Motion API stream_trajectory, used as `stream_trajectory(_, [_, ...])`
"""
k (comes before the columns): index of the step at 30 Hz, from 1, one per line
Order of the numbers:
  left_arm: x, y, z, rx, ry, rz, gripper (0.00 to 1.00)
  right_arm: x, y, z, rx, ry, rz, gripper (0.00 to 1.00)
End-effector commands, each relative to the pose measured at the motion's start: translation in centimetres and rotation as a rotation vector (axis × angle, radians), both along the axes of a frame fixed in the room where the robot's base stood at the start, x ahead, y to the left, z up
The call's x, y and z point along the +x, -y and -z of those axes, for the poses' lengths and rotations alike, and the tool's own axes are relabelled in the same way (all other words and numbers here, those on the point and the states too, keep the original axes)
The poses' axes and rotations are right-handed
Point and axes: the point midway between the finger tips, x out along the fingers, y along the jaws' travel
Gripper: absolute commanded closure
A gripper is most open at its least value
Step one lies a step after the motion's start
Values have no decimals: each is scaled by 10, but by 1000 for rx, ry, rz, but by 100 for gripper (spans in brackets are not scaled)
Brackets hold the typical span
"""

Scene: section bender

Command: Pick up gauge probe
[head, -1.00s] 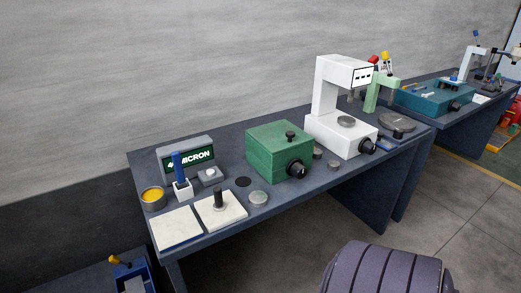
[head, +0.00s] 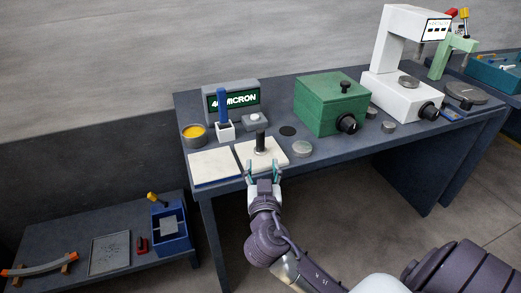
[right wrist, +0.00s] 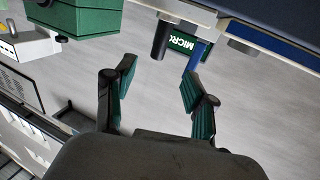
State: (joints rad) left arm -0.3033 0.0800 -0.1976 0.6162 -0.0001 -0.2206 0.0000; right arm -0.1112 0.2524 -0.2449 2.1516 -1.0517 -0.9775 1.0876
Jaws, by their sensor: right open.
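The gauge probe, which I take to be the blue stick (head: 222,101), stands upright in a small white holder (head: 225,131) in front of the grey gauge display (head: 233,100) reading MICRON. In the right wrist view the blue probe (right wrist: 196,58) shows upside down beside the display (right wrist: 181,43), partly overlapped by a finger. My right gripper (head: 263,174) is open and empty at the bench's front edge, apart from the probe and to its front right. Its spread fingers also show in the right wrist view (right wrist: 156,86). My left gripper is out of view.
A white plate with a black post (head: 260,141) stands just beyond my right gripper. Another white plate (head: 213,167), a yellow-filled cup (head: 194,133) and a grey puck (head: 302,149) are nearby. A green box (head: 331,104) and white machine (head: 396,93) stand right.

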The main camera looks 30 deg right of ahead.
Motion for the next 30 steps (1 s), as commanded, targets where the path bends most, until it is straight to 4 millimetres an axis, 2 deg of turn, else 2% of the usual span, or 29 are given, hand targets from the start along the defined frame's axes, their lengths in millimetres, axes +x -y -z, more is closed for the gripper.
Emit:
stream_trajectory(2, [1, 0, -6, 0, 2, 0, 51, 12, 8, -5, -5, 4, 3, 45])
stream_trajectory(9, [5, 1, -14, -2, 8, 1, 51, 52, 32, -2, -4, 0, 1, 45])
stream_trajectory(17, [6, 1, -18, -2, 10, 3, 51, 70, 43, -1, -3, -2, -1, 45])
stream_trajectory(25, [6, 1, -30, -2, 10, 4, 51, 103, 63, 3, -4, -3, 1, 45])
stream_trajectory(30, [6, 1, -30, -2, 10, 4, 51, 110, 67, 5, -2, -3, -1, 45])
